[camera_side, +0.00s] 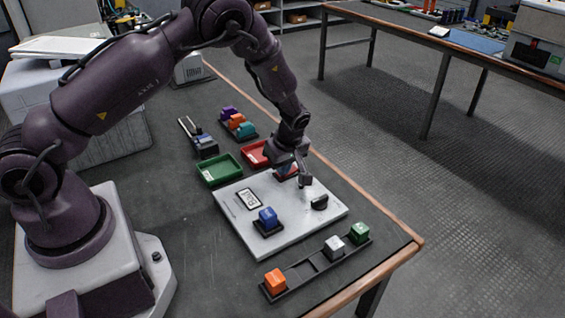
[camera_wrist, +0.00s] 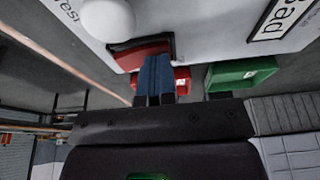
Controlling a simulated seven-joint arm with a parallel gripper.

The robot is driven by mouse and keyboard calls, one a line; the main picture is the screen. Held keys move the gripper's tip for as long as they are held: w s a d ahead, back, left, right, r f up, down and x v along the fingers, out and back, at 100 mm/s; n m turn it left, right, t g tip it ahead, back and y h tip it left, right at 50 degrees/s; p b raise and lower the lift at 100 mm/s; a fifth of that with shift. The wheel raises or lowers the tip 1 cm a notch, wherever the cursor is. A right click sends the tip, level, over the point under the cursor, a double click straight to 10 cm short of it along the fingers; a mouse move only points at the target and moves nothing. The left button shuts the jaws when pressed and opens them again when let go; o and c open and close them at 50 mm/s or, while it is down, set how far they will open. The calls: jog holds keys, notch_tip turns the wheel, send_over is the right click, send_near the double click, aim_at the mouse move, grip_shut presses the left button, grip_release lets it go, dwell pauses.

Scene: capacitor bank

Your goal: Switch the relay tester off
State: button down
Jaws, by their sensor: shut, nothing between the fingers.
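The relay tester appears to be the white panel (camera_side: 275,235) on the dark bench. It carries a framed label (camera_side: 249,198), a blue block (camera_side: 268,216) in a dark holder and a black knob-like part (camera_side: 319,202). Its switch setting cannot be read. My gripper (camera_side: 304,180) is over the panel's far side, shut and empty. In the wrist view, my closed fingers (camera_wrist: 157,72) overlap a red part (camera_wrist: 142,54) in a dark surround at the panel edge; contact cannot be told. A pale round part (camera_wrist: 108,18) shows beside it.
A green tray (camera_side: 220,169) and a red tray (camera_side: 254,154) stand behind the panel. A dark rack (camera_side: 305,272) in front holds orange, white and green blocks. More coloured blocks (camera_side: 237,121) stand farther back. The bench's wooden edge (camera_side: 372,195) runs along the right.

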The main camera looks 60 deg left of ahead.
jog(key=shift+s+f, duration=0.35)
jog(key=shift+f, duration=0.15)
jog(key=shift+w+r, duration=0.3)
jog(key=shift+w, duration=0.5)
jog(key=shift+r, duration=0.3)
jog(key=s+d+r, duration=0.1)
jog(key=r, duration=0.5)
jog(key=s+d+r, duration=0.2)
jog(key=r, duration=0.5)
jog(key=shift+s, duration=0.2)
